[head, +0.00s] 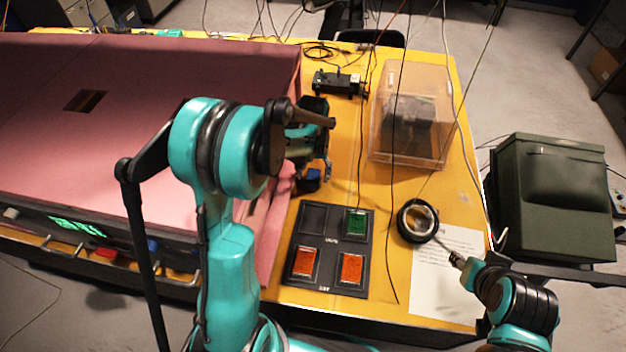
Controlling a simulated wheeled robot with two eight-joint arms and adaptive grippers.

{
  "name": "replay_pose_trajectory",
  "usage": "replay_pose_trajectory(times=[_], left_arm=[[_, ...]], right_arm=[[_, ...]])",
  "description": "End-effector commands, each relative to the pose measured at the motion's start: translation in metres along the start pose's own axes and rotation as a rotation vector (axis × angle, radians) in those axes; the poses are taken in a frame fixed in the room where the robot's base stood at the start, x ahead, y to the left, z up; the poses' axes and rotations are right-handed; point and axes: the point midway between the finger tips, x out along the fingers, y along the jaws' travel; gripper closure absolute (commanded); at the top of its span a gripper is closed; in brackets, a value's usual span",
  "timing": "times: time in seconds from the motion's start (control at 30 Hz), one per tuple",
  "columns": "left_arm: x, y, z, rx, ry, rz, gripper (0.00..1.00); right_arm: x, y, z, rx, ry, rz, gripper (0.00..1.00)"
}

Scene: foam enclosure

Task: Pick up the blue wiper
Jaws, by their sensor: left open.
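A small dark blue object (311,180), likely the blue wiper, is on the yellow table just above the black button panel, at the edge of the pink foam. It is small and partly covered, so its full shape is unclear. My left gripper (318,165) is directly above and beside it in the picture, with its jaws open. I cannot tell whether a finger touches the blue object. My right gripper (457,261) is low at the right, over the white paper sheet; its jaws are too small to read.
The pink foam enclosure (60,140) fills the left side. The black panel (331,268) has green and orange buttons. A clear box (440,145) stands at the back right, with cables hanging in front.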

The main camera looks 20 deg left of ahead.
Motion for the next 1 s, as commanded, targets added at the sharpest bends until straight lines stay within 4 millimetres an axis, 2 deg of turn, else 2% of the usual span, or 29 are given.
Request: replay_pose_trajectory(times=[0.1, 0.33, 0.37, 0.53, 0.87, 1.0], left_arm=[[0.0122, 0.0, -0.0004, 0.0, 0.0, 0.0, 0.41], [0.0131, 0.0001, -0.0002, 0.0, 0.0, 0.0, 0.41], [0.013, 0.0001, -0.0002, 0.0, 0.001, 0.0, 0.44], [0.0129, 0.0001, -0.0002, 0.0, 0.001, 0.0, 0.89], [0.0122, 0.0001, -0.0002, 0.0, 0.001, 0.0, 0.91], [0.0051, 0.0001, -0.0001, 0.0, 0.001, 0.0, 0.91]], right_arm=[[0.0032, 0.0, 0.0022, 0.0, 0.0, 0.0, 0.6], [0.0026, 0.0, 0.0017, 0.0, 0.0, 0.0, 0.6], [0.0026, 0.0, 0.0017, 0.0, 0.0, 0.0, 0.6], [0.0026, 0.0, 0.0017, 0.0, 0.0, 0.0, 0.6], [0.0025, 0.0, 0.0016, 0.0, 0.0, 0.0, 0.6], [0.0004, 0.0, 0.0001, 0.0, 0.0, 0.0, 0.6]])
